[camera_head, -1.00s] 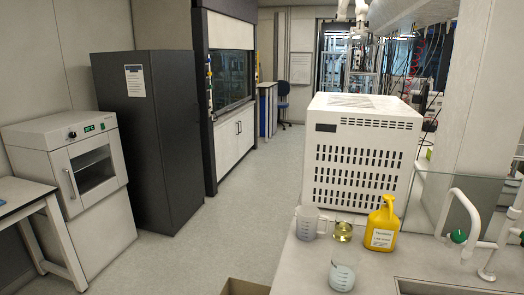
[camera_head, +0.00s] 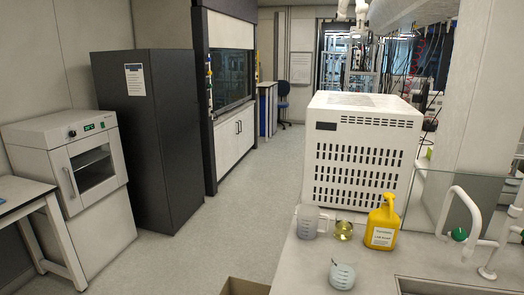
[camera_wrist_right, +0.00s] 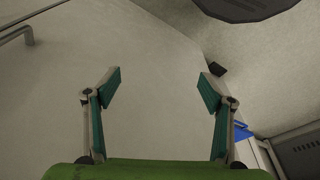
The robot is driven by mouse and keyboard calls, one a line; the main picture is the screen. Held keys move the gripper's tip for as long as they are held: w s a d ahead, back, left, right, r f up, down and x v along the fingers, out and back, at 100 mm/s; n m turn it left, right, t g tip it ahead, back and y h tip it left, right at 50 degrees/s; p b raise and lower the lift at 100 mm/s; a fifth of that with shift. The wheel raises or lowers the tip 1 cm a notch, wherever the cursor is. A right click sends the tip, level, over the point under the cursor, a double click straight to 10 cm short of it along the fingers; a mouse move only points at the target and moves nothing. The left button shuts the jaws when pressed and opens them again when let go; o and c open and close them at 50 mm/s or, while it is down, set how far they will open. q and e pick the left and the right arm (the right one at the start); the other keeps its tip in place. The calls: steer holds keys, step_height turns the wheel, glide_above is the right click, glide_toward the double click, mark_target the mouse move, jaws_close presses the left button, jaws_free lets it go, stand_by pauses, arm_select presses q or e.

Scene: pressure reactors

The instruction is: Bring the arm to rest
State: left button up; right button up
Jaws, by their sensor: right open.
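My right gripper (camera_wrist_right: 160,90) shows in the right wrist view. Its two fingers with green pads stand wide apart, and nothing is between them. Behind them is a plain pale surface. Neither of my grippers shows in the head view.
In the head view, a counter at the right holds a clear jug (camera_head: 308,222), a beaker of yellow liquid (camera_head: 343,231), a yellow bottle (camera_head: 383,224) and a small glass vessel (camera_head: 342,275). A white vented box (camera_head: 360,160) stands behind. The floor (camera_head: 225,225) at centre is clear.

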steer(key=s+d+f+g+b, duration=0.1)
steer(key=s+d+f, duration=0.2)
steer(key=s+f, duration=1.5)
step_height(320, 180, down, 3)
steer(key=shift+s+d+r+g, duration=0.1)
steer(key=shift+s+d+g, duration=0.05)
steer(key=shift+s+g, duration=0.15)
